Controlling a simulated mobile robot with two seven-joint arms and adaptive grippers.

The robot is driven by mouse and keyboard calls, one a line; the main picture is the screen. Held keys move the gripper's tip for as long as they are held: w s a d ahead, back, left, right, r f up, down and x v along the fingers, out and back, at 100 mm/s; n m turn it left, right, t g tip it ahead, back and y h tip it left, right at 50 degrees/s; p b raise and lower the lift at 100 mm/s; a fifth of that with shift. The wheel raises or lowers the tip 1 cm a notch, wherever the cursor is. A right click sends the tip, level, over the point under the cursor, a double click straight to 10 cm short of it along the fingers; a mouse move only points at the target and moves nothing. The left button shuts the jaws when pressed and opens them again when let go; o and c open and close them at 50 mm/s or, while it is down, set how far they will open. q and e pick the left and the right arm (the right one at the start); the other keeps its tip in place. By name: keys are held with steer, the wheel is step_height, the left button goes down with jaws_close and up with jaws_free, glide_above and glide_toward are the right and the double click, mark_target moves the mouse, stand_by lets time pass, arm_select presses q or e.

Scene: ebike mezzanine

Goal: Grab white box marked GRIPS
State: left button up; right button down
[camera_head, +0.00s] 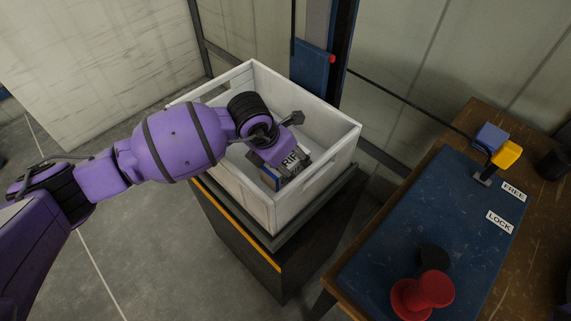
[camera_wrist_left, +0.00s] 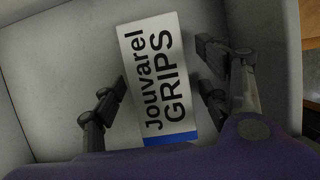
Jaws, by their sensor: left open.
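The white box marked GRIPS (camera_wrist_left: 158,75) has black lettering "Jouvarel GRIPS" and a blue end band. It lies inside a white crate (camera_head: 316,193). In the head view part of the box (camera_head: 291,168) shows below my gripper, and the rest is hidden by the gripper. My left gripper (camera_head: 285,148) reaches down into the crate. In the left wrist view its open fingers (camera_wrist_left: 163,92) stand on either side of the box, with a gap showing on the right side. I cannot tell whether the left finger touches the box. My right gripper is not in view.
The crate stands on a dark cabinet (camera_head: 243,240) with a yellow edge, and its walls surround my gripper. To the right is a wooden bench (camera_head: 474,118) with a blue mat (camera_head: 400,225), a red knob (camera_head: 422,296), a yellow-handled lever (camera_head: 506,154) and FREE and LOCK labels.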

arm_select(q)
steer(key=shift+f, duration=0.25)
stand_by(0.5)
steer(key=c, duration=1.5)
